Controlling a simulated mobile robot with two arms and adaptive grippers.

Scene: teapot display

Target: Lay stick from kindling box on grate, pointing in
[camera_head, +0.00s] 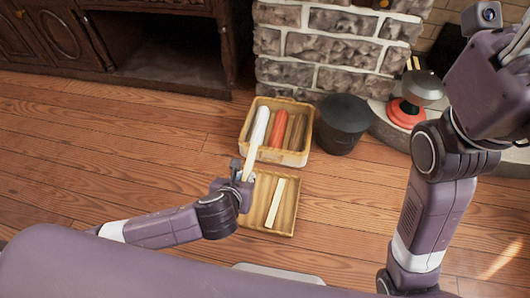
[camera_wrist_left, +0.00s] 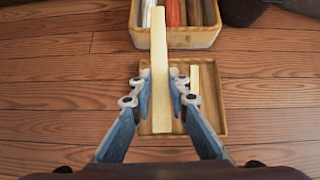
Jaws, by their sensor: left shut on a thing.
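My left gripper (camera_head: 245,178) is shut on a pale wooden stick (camera_head: 251,163), above the far side of a shallow wooden kindling box (camera_head: 257,220). In the left wrist view the stick (camera_wrist_left: 160,75) stands out lengthwise between the two fingers (camera_wrist_left: 161,97), its far end overlapping the near wall of the box behind. Another pale stick (camera_head: 276,203) lies in the kindling box; it also shows in the left wrist view (camera_wrist_left: 195,79). The grate is not clearly in view; my right arm covers much of the fireplace side. My right gripper's fingers are outside the picture.
A deeper box (camera_head: 289,157) behind holds white, red and brown long pieces. A dark bucket (camera_head: 342,125) stands to its right. Beyond are a grey-and-red object (camera_head: 407,108), a stone pillar (camera_head: 325,60) and a dark cabinet (camera_head: 150,45). The wooden floor at left is clear.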

